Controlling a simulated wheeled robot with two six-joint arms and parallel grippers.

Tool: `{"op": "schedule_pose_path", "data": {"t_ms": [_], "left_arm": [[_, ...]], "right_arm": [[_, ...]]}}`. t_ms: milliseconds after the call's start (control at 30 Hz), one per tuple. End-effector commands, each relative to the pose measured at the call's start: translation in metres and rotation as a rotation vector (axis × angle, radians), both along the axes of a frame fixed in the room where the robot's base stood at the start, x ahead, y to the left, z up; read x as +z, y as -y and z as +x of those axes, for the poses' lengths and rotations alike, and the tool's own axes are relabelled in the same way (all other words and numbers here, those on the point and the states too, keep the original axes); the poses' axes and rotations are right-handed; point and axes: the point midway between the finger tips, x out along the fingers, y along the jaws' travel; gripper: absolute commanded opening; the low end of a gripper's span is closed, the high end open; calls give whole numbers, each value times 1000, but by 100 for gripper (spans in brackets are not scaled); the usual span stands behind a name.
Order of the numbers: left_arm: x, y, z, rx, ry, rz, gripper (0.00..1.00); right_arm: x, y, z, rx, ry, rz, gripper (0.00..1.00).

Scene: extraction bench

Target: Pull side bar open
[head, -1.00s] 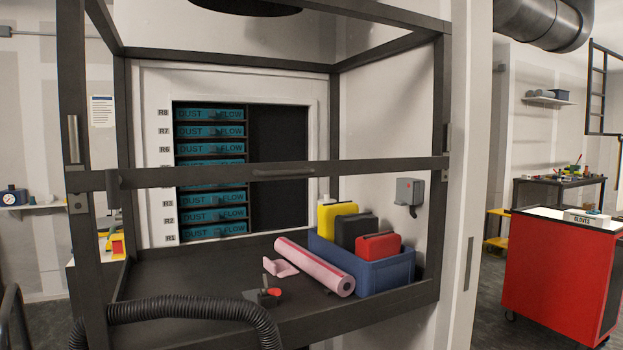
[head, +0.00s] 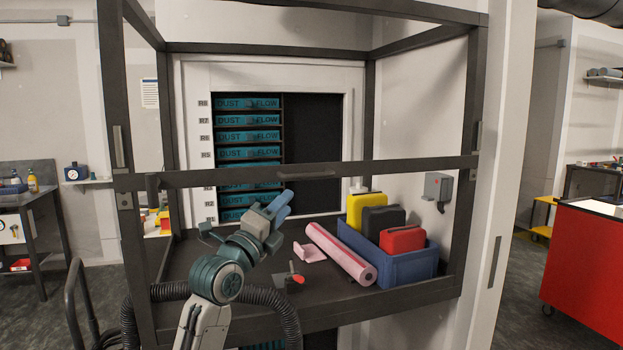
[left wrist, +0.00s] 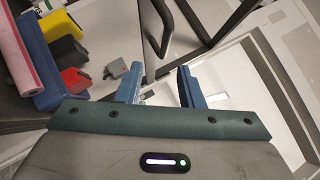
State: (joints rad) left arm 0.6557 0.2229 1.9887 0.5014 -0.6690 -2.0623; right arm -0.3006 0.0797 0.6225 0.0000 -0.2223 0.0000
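The dark horizontal bar (head: 400,168) crosses the front of the bench frame, level and between both uprights. A short pull handle (head: 307,174) sits at its middle, and a dark lever-like piece (head: 153,187) stands near its left end. My left gripper (head: 279,205) is in front of the bench, below the bar and its handle, apart from both. In the left wrist view its two blue fingers (left wrist: 157,85) are spread with nothing between them. A dark looped handle (left wrist: 150,30) shows beyond the fingertips there. My right gripper is not in view.
On the bench tray lie a pink roll (head: 340,253), a red-knobbed clamp-like tool (head: 291,278) and a blue crate (head: 400,269) with yellow, black and red cases. A ribbed black hose (head: 272,299) runs along the front left. A red cabinet (head: 585,265) stands right.

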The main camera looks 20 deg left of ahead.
Motion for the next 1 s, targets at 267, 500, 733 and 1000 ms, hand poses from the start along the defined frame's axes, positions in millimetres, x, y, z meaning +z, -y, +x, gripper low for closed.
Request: {"op": "schedule_pose_path", "data": {"t_ms": [267, 500, 733, 1000], "left_arm": [[25, 9, 22, 1, 19, 14, 34], [42, 20, 63, 2, 16, 14, 34], [50, 27, 87, 2, 17, 15, 34], [50, 29, 92, 4, 17, 16, 34]], "right_arm": [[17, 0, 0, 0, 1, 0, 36], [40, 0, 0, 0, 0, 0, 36], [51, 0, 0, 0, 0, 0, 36], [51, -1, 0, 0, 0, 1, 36]]}}
